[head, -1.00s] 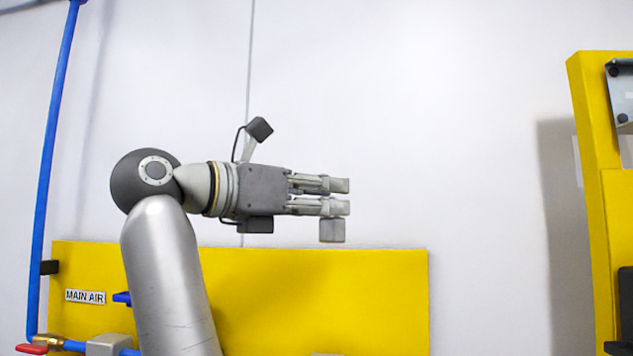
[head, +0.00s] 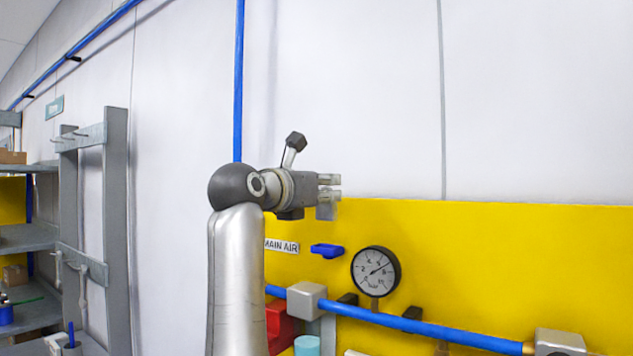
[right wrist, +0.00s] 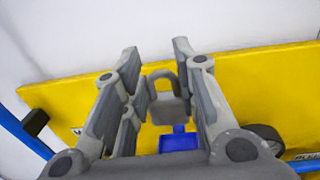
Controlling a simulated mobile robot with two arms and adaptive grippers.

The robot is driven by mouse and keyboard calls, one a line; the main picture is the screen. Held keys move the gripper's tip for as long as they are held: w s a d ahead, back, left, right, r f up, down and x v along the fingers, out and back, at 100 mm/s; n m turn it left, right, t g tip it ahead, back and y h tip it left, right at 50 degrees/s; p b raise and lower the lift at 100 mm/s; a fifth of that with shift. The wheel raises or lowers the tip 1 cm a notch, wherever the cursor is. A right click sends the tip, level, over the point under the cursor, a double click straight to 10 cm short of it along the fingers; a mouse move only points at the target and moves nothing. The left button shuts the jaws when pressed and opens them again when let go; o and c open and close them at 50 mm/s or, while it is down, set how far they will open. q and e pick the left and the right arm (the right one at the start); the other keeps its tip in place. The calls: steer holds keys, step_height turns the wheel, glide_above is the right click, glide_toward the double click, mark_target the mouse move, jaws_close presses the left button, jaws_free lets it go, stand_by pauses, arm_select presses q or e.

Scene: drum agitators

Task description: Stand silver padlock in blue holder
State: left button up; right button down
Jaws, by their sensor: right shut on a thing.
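My right gripper (head: 329,186) is shut on the silver padlock (head: 326,211), which hangs below the fingertips in the head view. In the right wrist view the padlock (right wrist: 168,106) shows between the fingers (right wrist: 158,85), its shackle up and grey body below. The blue holder (head: 327,250) is on the yellow panel, lower than the padlock in the head view and apart from it in that picture. In the right wrist view the holder (right wrist: 180,141) shows just beyond the padlock. My left gripper is not in view.
The yellow panel (head: 480,240) carries a MAIN AIR label (head: 281,246) and a round gauge (head: 376,271). A blue pipe (head: 430,328) with grey blocks runs below. Grey shelving (head: 115,230) stands at the left.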

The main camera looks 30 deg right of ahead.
mark_target(325, 218)
steer(key=shift+f, duration=0.1)
step_height(325, 218, down, 4)
steer(key=b, duration=0.3)
steer(key=shift+b, duration=0.3)
steer(key=shift+s+f, duration=0.1)
steer(key=shift+f, duration=0.05)
steer(key=shift+a+f+b, duration=0.1)
steer(key=shift+f+b, duration=0.35)
steer(key=shift+f, duration=0.15)
stand_by(1.3)
steer(key=c, duration=1.1)
jaws_free()
steer(key=shift+o, duration=0.2)
